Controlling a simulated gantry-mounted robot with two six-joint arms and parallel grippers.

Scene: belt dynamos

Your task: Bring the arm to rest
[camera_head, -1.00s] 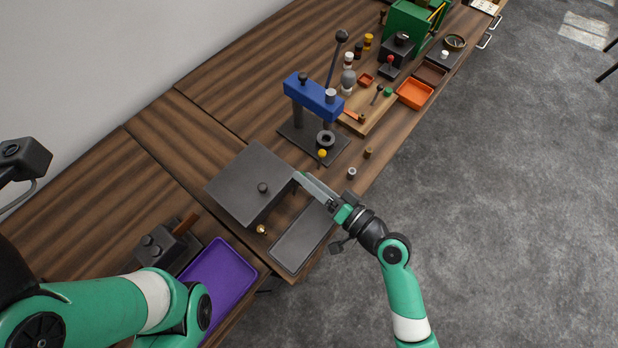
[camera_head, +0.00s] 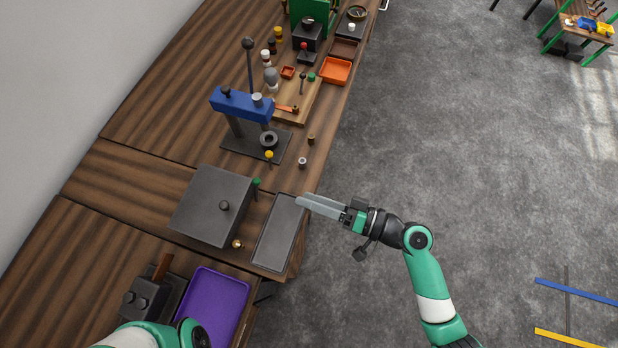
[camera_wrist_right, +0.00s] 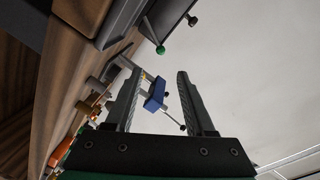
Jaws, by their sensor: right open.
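My right gripper (camera_head: 308,204) is open and empty in the head view, its fingers pointing left over the front edge of the workbench beside a flat grey tray (camera_head: 277,233). In the right wrist view its two fingers (camera_wrist_right: 155,92) stand apart with nothing between them; the blue press shows in the gap, farther off. My left arm (camera_head: 150,335) shows only in part at the bottom left of the head view; its gripper is out of view.
A dark grey box (camera_head: 213,203) with a knob stands left of the tray. A blue press (camera_head: 242,104) stands behind it. A purple tray (camera_head: 216,306) lies in front. An orange tray (camera_head: 335,71) lies farther back. Open floor is right of the bench.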

